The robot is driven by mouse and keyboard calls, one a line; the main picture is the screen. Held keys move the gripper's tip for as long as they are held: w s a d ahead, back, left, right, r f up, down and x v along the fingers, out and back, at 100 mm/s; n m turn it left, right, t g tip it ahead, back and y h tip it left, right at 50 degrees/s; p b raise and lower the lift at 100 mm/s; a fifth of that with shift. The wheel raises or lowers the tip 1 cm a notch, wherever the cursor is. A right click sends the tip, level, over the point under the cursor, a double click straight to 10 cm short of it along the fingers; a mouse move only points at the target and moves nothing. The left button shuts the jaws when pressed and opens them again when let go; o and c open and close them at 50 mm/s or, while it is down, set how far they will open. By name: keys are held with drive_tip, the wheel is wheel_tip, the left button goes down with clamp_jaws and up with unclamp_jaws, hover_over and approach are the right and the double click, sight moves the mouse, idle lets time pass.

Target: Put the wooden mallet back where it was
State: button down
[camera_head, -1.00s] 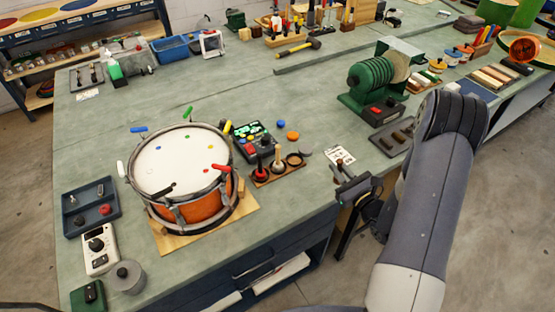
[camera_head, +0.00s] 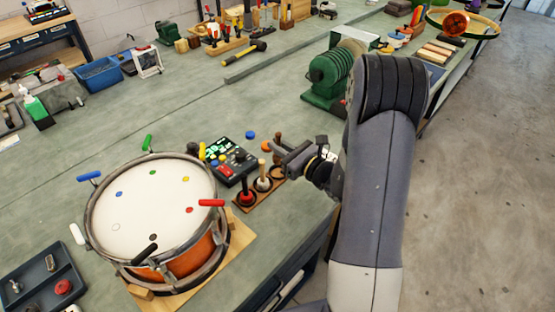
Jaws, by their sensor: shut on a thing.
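The wooden mallet (camera_head: 278,142) shows as a short brown handle at my gripper (camera_head: 281,155). My gripper is shut on it, and the jaws and wrist hide its lower part. The wooden mallet rack (camera_head: 247,207) lies beside the drum. It holds a mallet with a red head (camera_head: 246,194) and one with a white head (camera_head: 263,181). The gripper is over or close to the rack's right end, where the third place is. I cannot tell whether the mallet touches the rack.
The drum (camera_head: 160,210) with coloured clamps stands left of the rack. A black box with coloured buttons (camera_head: 230,162) lies behind the rack, near blue and orange discs. A green machine (camera_head: 328,72) stands behind my arm. The bench's front edge runs close by the rack.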

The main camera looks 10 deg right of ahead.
sight(279, 159)
drive_tip(key=shift+f, duration=2.5)
drive_tip(key=shift+f, duration=0.1)
drive_tip(key=c, duration=1.4)
unclamp_jaws()
drive_tip(key=shift+c, duration=0.2)
drive_tip(key=b+v, duration=0.2)
drive_tip(key=v, duration=1)
drive_tip(key=shift+a, duration=0.1)
